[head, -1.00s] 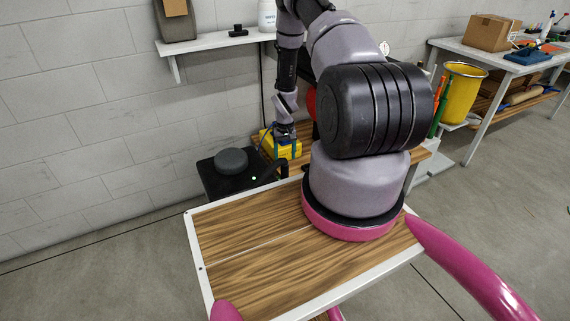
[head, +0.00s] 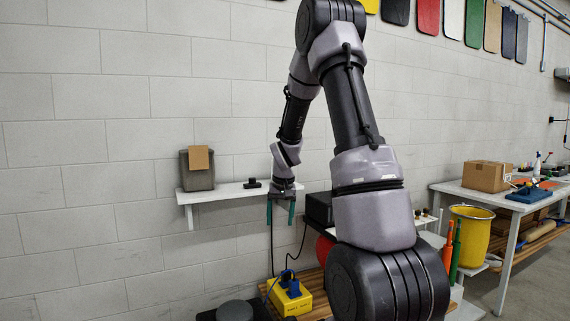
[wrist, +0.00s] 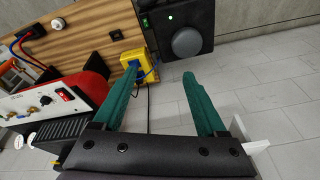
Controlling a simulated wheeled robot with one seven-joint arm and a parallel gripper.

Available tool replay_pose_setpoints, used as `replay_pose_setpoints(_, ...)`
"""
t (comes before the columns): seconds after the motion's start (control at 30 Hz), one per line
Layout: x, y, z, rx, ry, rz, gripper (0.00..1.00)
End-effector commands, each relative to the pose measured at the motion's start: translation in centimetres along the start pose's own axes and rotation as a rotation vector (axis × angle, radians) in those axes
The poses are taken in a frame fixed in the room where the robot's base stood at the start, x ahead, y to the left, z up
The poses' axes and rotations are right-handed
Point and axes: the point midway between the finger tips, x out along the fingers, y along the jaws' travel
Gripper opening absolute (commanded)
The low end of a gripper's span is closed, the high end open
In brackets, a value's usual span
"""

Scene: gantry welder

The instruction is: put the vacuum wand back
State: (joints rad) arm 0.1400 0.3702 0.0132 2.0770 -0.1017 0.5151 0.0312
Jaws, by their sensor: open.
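My gripper (head: 280,215) is open and empty, pointing down beside the right end of the wall shelf; its teal fingers also show in the wrist view (wrist: 160,72). Below it, a yellow block (head: 310,300) holds a blue piece (head: 291,287) with a blue cord. The block (wrist: 137,55) and blue piece (wrist: 131,69) also show in the wrist view, beyond my left fingertip and partly hidden by it. The blue piece may be the vacuum wand in its holder; I cannot tell for sure. My fingers are apart from it.
The white wall shelf (head: 215,195) bears a grey bin (head: 197,172) and a small black item (head: 251,184). A black unit with a grey disc (wrist: 187,42) stands beside the wooden bench. A red and white machine (wrist: 70,102) is left in the wrist view.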

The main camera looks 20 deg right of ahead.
Motion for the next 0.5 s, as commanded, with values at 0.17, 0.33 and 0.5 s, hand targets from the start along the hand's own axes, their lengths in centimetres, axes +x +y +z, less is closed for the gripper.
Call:
replay_pose_setpoints(0.17,-10.3,-1.7,2.8,0.022,0.081,-0.049,0.74)
replay_pose_setpoints(0.33,-18.0,-2.6,7.3,0.042,0.145,-0.106,0.74)
replay_pose_setpoints(0.5,-24.1,-3.0,13.0,0.058,0.204,-0.174,0.74)
